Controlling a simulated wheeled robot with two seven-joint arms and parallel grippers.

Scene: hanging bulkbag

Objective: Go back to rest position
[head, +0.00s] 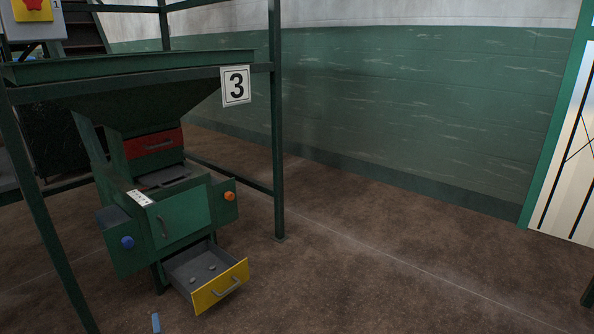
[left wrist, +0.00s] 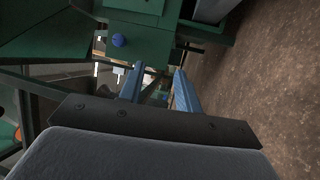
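My left gripper (left wrist: 159,72) shows in the left wrist view as two blue fingers held apart, with nothing between them. My right gripper is in neither view.
The yellow-fronted drawer (head: 221,286) is pulled out and holds a few small grey lumps.

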